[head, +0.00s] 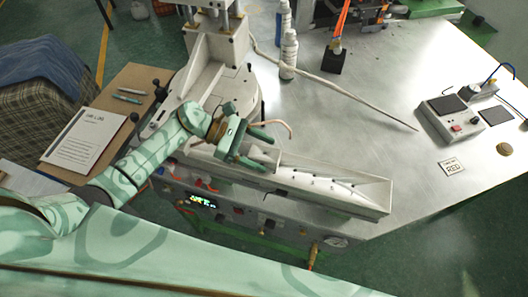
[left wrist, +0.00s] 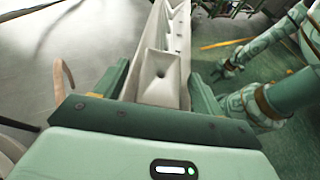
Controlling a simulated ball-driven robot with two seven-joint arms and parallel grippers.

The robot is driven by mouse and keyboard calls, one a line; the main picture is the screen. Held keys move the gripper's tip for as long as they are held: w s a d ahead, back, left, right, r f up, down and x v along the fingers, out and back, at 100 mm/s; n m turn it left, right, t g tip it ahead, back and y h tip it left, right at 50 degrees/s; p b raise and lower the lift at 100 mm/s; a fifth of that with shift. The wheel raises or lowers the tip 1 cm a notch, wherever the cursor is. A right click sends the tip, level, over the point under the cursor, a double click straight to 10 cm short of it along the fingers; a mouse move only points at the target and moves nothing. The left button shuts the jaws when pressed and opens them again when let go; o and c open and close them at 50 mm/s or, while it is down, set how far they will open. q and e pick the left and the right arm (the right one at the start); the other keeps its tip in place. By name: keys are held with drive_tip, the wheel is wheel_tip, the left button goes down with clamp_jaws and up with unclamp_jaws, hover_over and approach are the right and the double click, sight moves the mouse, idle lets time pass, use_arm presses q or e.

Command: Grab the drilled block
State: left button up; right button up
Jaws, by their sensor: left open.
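In the head view the block (head: 264,155) is partly covered by my left gripper (head: 268,151). My left gripper is open, with one green finger on each side of the block. In the left wrist view the fingers (left wrist: 160,82) flank the block; I cannot tell whether they touch it. My right gripper (left wrist: 229,69) shows small at the right of the left wrist view, away from the block.
The pale machine (head: 215,55) with its column stands behind the left gripper. A white bottle (head: 289,54), a long pale rod or hose (head: 355,97) and a small scale-like device (head: 449,118) are on the metal table (head: 370,130). The table's right middle is mostly clear.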

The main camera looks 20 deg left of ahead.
use_arm(q)
drive_tip(key=x, duration=0.2)
drive_tip(key=shift+d+f, duration=0.1)
drive_tip(key=shift+d, duration=0.15)
drive_tip(key=c, duration=1.1)
drive_tip(key=shift+c, duration=1)
